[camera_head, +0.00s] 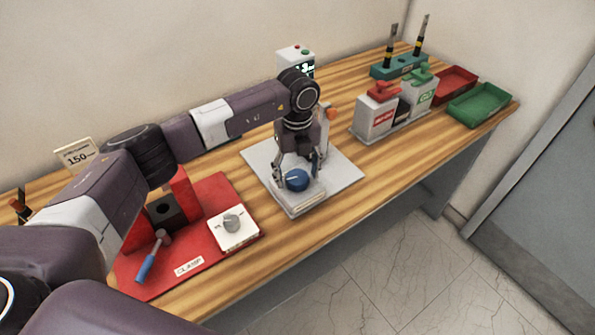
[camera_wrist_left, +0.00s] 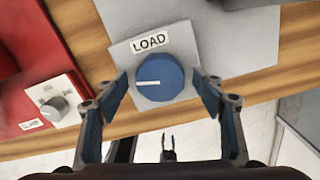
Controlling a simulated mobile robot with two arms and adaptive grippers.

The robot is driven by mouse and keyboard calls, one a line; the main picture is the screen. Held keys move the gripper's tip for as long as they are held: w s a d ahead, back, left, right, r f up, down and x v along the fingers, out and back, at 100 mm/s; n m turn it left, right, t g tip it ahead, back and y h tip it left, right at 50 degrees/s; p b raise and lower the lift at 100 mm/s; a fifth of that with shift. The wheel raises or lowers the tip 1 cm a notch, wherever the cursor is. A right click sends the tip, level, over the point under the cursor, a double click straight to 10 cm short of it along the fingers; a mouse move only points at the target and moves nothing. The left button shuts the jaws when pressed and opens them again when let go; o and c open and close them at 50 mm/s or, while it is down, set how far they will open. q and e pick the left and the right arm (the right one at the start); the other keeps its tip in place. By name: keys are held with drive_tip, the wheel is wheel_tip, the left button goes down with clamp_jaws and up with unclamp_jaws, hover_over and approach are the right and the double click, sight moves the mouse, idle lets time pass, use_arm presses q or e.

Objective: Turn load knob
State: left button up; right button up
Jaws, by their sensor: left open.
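The load knob (camera_head: 297,180) is a round blue dial on a light grey panel (camera_head: 340,165) in the middle of the bench. In the left wrist view the knob (camera_wrist_left: 158,77) has a white pointer line toward the left, and a LOAD label (camera_wrist_left: 149,43) sits just above it. My left gripper (camera_head: 293,177) points down over the knob. In the left wrist view its open fingers (camera_wrist_left: 163,80) stand on either side of the knob, with a gap visible at the right. Whether the left finger touches it I cannot tell.
A red clamp base (camera_head: 215,195) with a grey knob (camera_head: 231,222) and a blue-handled lever (camera_head: 146,268) stands left of the panel. Red- and green-topped units (camera_head: 376,112), a red tray (camera_head: 455,84) and a green tray (camera_head: 480,105) are at the right. The bench's front edge is close.

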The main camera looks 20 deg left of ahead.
use_arm(q)
drive_tip(key=shift+f, duration=0.1)
drive_tip(key=shift+c, duration=0.7)
drive_tip(key=c, duration=1)
